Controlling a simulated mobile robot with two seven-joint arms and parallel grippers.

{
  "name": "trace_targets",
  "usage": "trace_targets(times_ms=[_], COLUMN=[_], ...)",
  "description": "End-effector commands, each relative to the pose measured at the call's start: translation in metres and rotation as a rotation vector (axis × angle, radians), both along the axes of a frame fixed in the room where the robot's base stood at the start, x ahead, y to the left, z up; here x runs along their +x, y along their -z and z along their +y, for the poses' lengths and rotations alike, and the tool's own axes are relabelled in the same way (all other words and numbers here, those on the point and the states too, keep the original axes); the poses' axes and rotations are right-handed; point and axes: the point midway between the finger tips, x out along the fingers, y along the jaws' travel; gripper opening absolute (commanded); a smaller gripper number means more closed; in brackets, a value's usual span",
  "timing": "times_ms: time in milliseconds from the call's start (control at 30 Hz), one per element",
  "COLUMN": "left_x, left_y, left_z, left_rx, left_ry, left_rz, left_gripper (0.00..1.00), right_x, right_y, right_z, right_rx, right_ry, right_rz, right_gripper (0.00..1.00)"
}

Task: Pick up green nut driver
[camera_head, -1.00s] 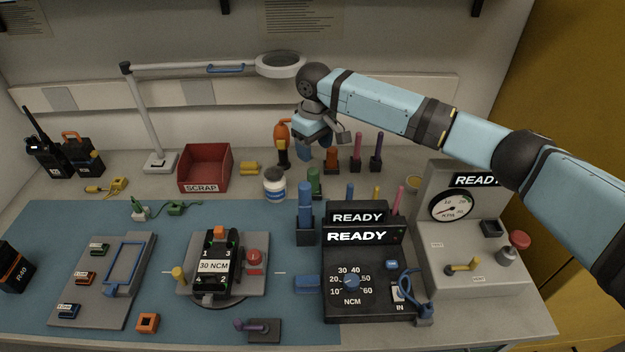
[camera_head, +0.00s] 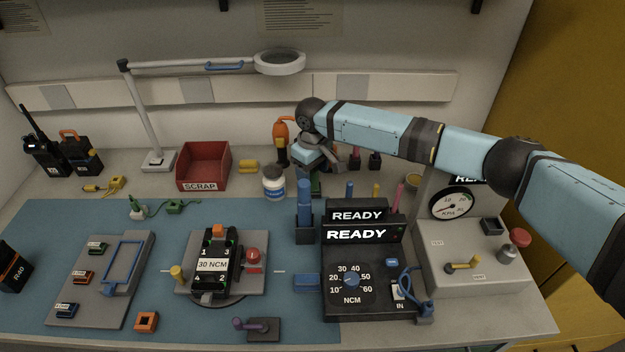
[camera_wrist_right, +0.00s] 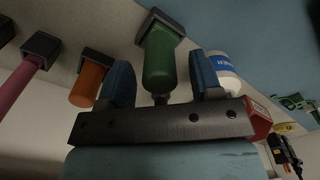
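The green nut driver (camera_wrist_right: 160,62) stands in a dark square holder on the bench. In the right wrist view its thick green handle lies between the two blue fingers of my right gripper (camera_wrist_right: 160,85), with a gap visible on each side. In the head view my right gripper (camera_head: 318,166) is low over the green nut driver (camera_head: 316,188), and the gripper and wrist hide most of the handle. The right gripper is open and holds nothing. My left gripper is not in view.
An orange-handled tool (camera_wrist_right: 88,84) and a pink one (camera_wrist_right: 27,72) stand in holders close beside the fingers. A white jar with a blue band (camera_head: 273,184) stands just left. The black READY unit (camera_head: 368,290) is in front. A red SCRAP bin (camera_head: 204,166) is farther left.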

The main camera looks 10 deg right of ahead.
Motion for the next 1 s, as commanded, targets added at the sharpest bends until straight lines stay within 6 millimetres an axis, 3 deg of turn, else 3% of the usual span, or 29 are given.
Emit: trace_targets(times_ms=[33, 233, 667, 833, 1000], left_x=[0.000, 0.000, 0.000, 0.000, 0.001], left_y=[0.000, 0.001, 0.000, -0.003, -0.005], left_z=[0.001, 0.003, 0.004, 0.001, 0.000], left_rx=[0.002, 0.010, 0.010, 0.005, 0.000], left_ry=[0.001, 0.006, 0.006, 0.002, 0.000], left_rz=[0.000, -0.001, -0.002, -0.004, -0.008], left_gripper=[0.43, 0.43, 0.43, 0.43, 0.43], right_x=[0.000, 0.000, 0.001, 0.001, 0.001], right_y=[0.000, 0.000, -0.009, -0.033, -0.075], right_z=[0.000, 0.000, 0.000, 0.000, 0.000], right_rx=[0.000, 0.000, 0.001, 0.002, 0.002], right_ry=[0.000, 0.000, 0.001, 0.001, 0.000], right_rz=[0.000, 0.000, -0.001, -0.002, -0.003], right_gripper=[0.47, 0.01, 0.00, 0.00, 0.00])
